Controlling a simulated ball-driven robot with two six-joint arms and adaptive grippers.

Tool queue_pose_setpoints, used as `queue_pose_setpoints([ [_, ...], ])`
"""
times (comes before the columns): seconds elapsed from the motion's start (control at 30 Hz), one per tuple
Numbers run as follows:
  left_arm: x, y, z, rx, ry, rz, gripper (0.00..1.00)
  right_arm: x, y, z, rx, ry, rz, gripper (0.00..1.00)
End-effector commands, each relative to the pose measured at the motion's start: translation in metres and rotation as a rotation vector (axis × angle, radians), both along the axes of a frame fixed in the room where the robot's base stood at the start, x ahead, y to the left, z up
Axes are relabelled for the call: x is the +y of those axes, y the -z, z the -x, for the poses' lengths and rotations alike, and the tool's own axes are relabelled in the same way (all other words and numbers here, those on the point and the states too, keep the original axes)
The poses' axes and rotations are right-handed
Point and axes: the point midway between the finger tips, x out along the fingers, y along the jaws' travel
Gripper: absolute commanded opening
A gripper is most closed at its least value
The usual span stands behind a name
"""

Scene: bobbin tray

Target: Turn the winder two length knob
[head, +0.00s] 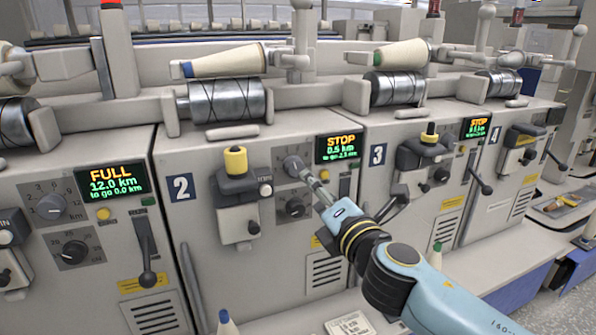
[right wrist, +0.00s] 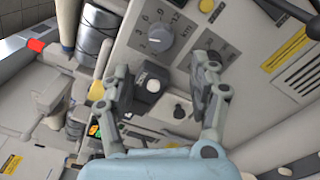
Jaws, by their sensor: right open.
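Winder two, marked by a "2" plate (head: 181,188), has a screen (head: 339,147) reading STOP 0.5 km. Its upper grey knob (head: 293,164) is beside the screen, partly covered by my right gripper (head: 312,174). A lower dark knob (head: 295,208) sits below it. In the right wrist view a grey knob (right wrist: 160,38) with a number scale shows just beyond and between the open fingers of my right gripper (right wrist: 161,72). I see no finger clearly touching it. A second dial there is partly hidden by a finger. My left gripper is out of view.
A holder with a yellow cap (head: 236,160) stands out left of the knobs. A dark lever (head: 393,205) lies close to my right arm. Winder one's screen (head: 110,183) reads FULL 12.0 km. Winder three (head: 377,155) is to the right. Yarn cones (head: 225,61) and drums are above.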

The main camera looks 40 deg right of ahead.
Motion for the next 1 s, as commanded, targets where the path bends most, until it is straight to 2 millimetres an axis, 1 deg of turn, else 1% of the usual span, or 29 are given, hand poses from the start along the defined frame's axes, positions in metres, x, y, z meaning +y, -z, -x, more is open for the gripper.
queue_pose_setpoints([
  [0.3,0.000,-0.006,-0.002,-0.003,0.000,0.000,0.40,-0.014,-0.001,-0.059,-0.002,0.000,-0.004,0.62],
  [0.4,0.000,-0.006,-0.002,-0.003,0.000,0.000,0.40,-0.018,0.000,-0.076,0.000,0.001,-0.004,0.62],
  [0.5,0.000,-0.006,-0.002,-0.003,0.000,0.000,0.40,-0.021,0.001,-0.088,0.000,0.001,-0.004,0.62],
  [0.67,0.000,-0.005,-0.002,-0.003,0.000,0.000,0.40,-0.023,0.001,-0.097,0.000,0.000,-0.004,0.62],
  [0.9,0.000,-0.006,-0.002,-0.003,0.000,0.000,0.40,-0.024,0.001,-0.098,0.002,-0.001,-0.005,0.62],
  [0.93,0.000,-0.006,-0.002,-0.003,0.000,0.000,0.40,-0.023,0.001,-0.098,0.002,-0.001,-0.005,0.60],
  [1.0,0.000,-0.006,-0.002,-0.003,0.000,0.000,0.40,-0.023,0.001,-0.098,0.001,0.000,-0.004,0.51],
])
